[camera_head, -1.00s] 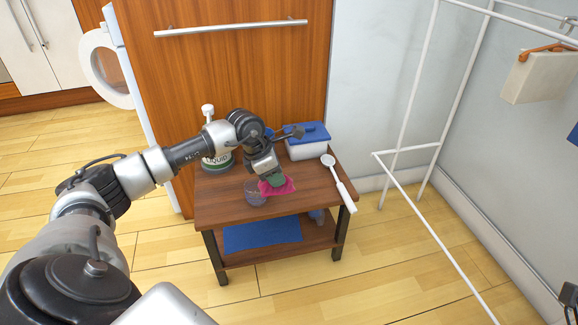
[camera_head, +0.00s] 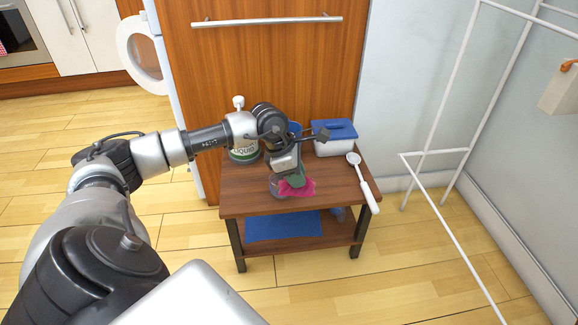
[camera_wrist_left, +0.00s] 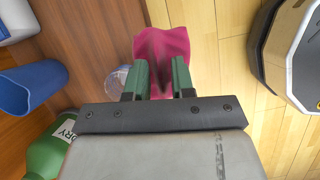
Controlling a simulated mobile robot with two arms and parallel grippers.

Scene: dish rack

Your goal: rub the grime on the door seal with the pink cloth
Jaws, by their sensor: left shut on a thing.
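The pink cloth (camera_head: 299,188) hangs crumpled from my left gripper (camera_head: 296,179), which is shut on it over the front middle of the small wooden table (camera_head: 240,203). The left wrist view shows the cloth (camera_wrist_left: 172,45) pinched between the green fingers (camera_wrist_left: 160,80). A round white door (camera_head: 128,42) with a glass centre stands open at the back left, well away from the gripper. I cannot make out the seal or any grime on it. My right gripper is not in view.
On the table are a clear glass (camera_head: 276,186) close beside the cloth, a white-and-green liquid bottle (camera_head: 243,153), a blue-lidded box (camera_head: 334,138) and a white brush (camera_head: 364,185). A white drying rack (camera_head: 440,155) stands right. Floor left of the table is clear.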

